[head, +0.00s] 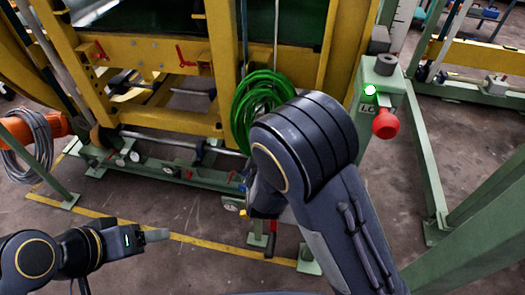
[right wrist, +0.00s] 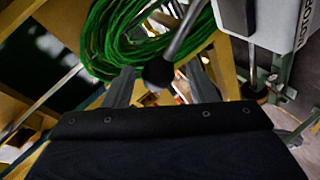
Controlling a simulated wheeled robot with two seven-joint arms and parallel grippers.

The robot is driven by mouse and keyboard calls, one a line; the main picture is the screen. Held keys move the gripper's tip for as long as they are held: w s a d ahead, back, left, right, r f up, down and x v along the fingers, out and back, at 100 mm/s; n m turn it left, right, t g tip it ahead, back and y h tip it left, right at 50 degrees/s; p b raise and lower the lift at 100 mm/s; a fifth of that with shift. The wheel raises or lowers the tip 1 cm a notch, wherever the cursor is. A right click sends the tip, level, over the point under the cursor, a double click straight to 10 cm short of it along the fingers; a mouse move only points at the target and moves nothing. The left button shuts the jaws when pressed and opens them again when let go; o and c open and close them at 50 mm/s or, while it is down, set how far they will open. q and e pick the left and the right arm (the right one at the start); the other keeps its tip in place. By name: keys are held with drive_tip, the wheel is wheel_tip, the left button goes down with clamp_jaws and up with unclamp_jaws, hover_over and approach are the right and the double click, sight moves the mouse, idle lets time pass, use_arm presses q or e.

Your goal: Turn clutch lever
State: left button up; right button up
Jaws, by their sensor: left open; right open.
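In the right wrist view, a lever with a grey rod and a dark ball knob (right wrist: 158,73) reaches down from the upper right; I cannot tell for sure that it is the clutch lever. My right gripper (right wrist: 161,88) is open, with one finger on each side of the knob; contact is unclear. In the head view my right arm hides this lever and most of the right gripper. My left gripper (head: 150,236) is open and empty at the lower left, over the floor and away from the machine.
A green cable coil (head: 258,98) hangs on the yellow machine frame (head: 222,60); it also shows in the right wrist view (right wrist: 120,35). Right of my arm stands a green post (head: 386,78) with a red knob (head: 385,123). An orange part with grey cable (head: 30,135) is at left.

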drive_tip(key=v, duration=0.6)
drive_tip(key=shift+r, duration=0.1)
idle(0.3)
drive_tip(key=s+d+r+m+g+y+p, duration=0.1)
drive_tip(key=s+d+r+m+g+y, duration=0.55)
drive_tip(key=r+m, duration=0.25)
drive_tip(key=s+d+r+m+g+h, duration=0.1)
drive_tip(key=s+d+m, duration=0.1)
drive_tip(key=s+d, duration=0.3)
drive_tip(key=s+d+r+m+g+h, duration=0.1)
drive_tip(key=s+d, duration=0.4)
drive_tip(key=s, duration=0.6)
drive_tip(key=shift+s+d+r+m+p, duration=0.2)
drive_tip(key=shift+d+m+p, duration=0.2)
drive_tip(key=shift+m, duration=0.3)
